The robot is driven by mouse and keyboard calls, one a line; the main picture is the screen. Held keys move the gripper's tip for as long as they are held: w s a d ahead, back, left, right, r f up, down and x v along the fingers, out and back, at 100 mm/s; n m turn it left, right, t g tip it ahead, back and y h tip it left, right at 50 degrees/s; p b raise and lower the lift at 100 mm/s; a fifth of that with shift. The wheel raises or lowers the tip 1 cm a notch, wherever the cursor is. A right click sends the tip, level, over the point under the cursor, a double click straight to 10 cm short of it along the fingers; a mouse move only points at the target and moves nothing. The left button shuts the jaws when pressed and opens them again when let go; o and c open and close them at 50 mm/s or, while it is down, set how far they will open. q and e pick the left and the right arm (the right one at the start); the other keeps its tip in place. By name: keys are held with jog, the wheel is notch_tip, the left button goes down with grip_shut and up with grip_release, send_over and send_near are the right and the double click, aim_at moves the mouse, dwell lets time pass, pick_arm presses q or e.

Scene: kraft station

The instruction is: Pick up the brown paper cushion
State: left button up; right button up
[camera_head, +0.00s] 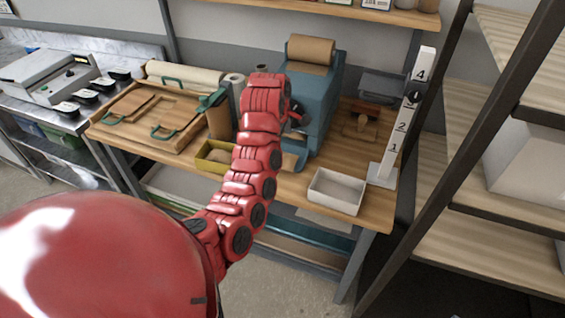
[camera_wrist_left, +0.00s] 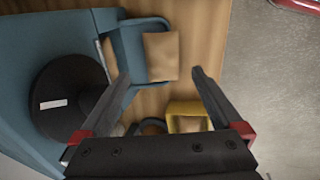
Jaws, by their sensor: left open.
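The brown paper cushion (camera_wrist_left: 161,56) lies on the blue outfeed tray (camera_wrist_left: 132,36) of the blue machine (camera_head: 319,92), shown in the left wrist view. My left gripper (camera_wrist_left: 159,76) is open above it, and the cushion shows between and just beyond the fingertips, with nothing held. In the head view my red left arm reaches over the bench to the machine's front; it hides the gripper and most of the tray area. My right gripper is in neither view.
A yellow box (camera_wrist_left: 174,107) with brown contents stands beside the tray. A white bin (camera_head: 337,190) sits at the bench's front right, near a numbered post (camera_head: 385,171). Wooden trays (camera_head: 141,137) lie to the left. A black disc (camera_wrist_left: 68,97) projects from the machine close to the left finger.

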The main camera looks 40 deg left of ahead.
aim_at(288, 159)
pick_arm(q)
jog(key=b+x, duration=0.2)
jog(key=x, duration=0.1)
jog(key=shift+s+f, duration=0.15)
jog(key=shift+s, duration=0.05)
jog(key=shift+w+f, duration=0.15)
jog(key=shift+f, duration=0.15)
jog(key=shift+x, duration=0.95)
jog(key=shift+w+f, duration=0.1)
jog(key=shift+w, duration=0.05)
jog(key=f+p, duration=0.2)
jog(key=w+f+p, duration=0.1)
jog(key=f, duration=0.1)
jog(key=shift+d, duration=0.4)
jog(key=shift+w+f, duration=0.1)
jog(key=shift+f, duration=0.35)
jog(key=c, duration=1.1)
